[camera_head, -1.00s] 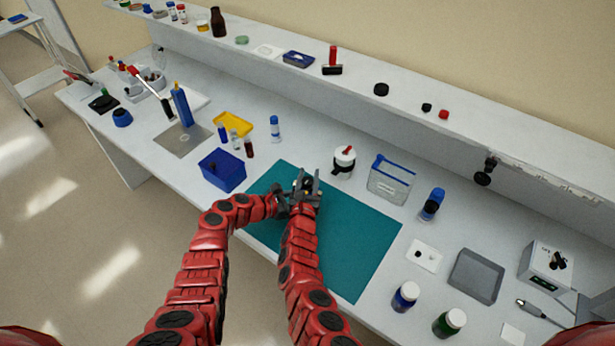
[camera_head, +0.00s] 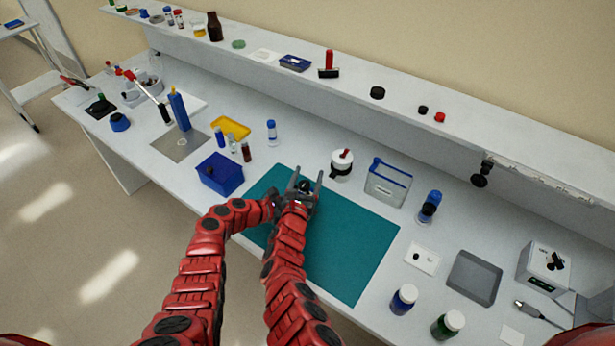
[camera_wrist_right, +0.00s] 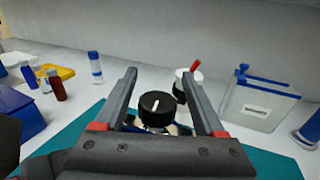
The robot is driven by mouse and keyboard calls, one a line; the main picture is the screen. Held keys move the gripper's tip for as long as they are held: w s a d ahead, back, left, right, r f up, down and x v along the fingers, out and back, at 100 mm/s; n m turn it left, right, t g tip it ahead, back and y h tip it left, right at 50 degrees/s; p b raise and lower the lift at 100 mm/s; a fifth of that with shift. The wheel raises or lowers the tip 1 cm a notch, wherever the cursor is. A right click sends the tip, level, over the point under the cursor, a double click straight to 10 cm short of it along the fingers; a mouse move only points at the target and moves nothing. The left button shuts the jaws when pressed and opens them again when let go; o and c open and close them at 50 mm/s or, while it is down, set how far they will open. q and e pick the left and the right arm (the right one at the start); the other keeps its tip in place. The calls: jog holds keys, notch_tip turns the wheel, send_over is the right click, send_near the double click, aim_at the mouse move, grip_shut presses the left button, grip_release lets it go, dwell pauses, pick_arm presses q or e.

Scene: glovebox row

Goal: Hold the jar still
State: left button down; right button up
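A black round lid with a white mark (camera_wrist_right: 157,104) shows between my right gripper's fingers in the right wrist view, apparently the top of the jar. Its body below is mostly hidden by the gripper. In the head view it is a small dark shape (camera_head: 305,186) over the teal mat (camera_head: 350,240). My right gripper (camera_head: 306,177) is open, one finger on each side of the lid, with gaps showing in the wrist view (camera_wrist_right: 159,76). My left gripper (camera_head: 271,206) is close beside it on the left; its fingers are hidden, so its grip cannot be told.
A blue box (camera_head: 220,174) stands left of the mat. A white container with a red-handled top (camera_head: 341,164) and a clear blue-topped case (camera_head: 388,184) stand behind it. The mat's right half is clear.

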jog(key=shift+a+f, duration=0.1)
jog(key=shift+a, duration=0.05)
pick_arm(q)
jog(key=shift+d, duration=0.1)
pick_arm(e)
jog(key=shift+s+a, duration=0.15)
jog(key=shift+s, duration=0.25)
pick_arm(q)
jog(key=shift+r, duration=0.1)
jog(key=shift+w, duration=0.1)
pick_arm(e)
jog(key=v, duration=1.1)
jog(key=shift+s, duration=0.1)
pick_arm(q)
grip_release()
